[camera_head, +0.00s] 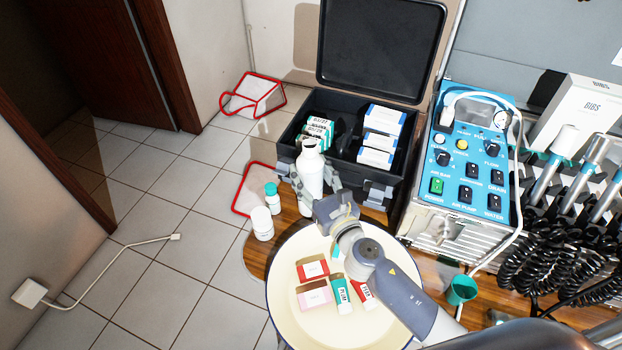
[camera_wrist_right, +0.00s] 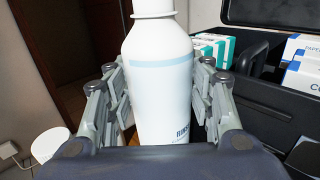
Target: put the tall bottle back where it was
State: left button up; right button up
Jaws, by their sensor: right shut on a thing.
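The tall bottle (camera_head: 311,172) is white with a narrow neck. It is upright in front of the open black case (camera_head: 345,187). My right gripper (camera_head: 309,186) is shut on it, with a finger on each side of its body. In the right wrist view the bottle (camera_wrist_right: 160,85) fills the middle between the fingers of my right gripper (camera_wrist_right: 158,100). My left gripper is not in view.
A small white bottle with a teal cap (camera_head: 272,198) and a white jar (camera_head: 262,223) stand left of the tall bottle. A blue control unit (camera_head: 468,160) stands at right.

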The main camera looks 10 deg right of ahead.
jog(key=shift+f, duration=0.1)
jog(key=shift+f, duration=0.15)
jog(key=o, duration=1.2)
jog(key=b+v, duration=0.2)
jog(key=v, duration=1)
jog(key=shift+b, duration=0.3)
jog(key=shift+r, duration=0.25)
